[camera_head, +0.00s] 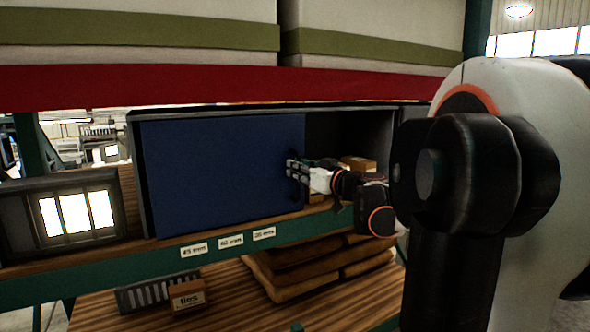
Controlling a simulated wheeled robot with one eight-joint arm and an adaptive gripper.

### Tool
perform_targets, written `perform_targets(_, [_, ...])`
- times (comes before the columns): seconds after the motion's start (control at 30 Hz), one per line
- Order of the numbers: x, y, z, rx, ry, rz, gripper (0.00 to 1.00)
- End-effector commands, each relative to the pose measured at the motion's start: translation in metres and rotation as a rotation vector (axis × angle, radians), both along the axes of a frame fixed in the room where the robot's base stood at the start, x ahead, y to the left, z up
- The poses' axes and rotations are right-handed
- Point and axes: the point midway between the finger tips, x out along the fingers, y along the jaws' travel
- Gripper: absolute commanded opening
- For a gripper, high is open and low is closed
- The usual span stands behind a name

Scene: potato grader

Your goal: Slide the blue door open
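The blue door (220,170) is a flat panel covering the left and middle of a dark cabinet (375,131) on the shelf. To the right of the door's edge, the cabinet shows an open, dark interior. My gripper (294,172) is at the door's right edge, about mid-height, with its fingers pointing left over the panel. Dark curved shapes show at the fingertips, perhaps a handle. Whether the fingers touch or grip it is too small to tell.
A small cardboard box (358,163) sits inside the open part, behind my gripper. A framed unit with bright panels (62,217) stands left of the cabinet. A green shelf beam (150,262) with size labels runs below. Brown sacks (300,270) and a ties box (187,295) lie underneath.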

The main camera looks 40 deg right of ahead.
Motion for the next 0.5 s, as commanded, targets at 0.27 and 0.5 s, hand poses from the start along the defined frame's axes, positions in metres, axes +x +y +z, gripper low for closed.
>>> perform_targets(0.27, [0.001, 0.003, 0.000, 0.000, 0.000, 0.001, 0.00])
perform_targets(0.5, [0.004, 0.018, 0.000, 0.000, 0.000, 0.001, 0.00])
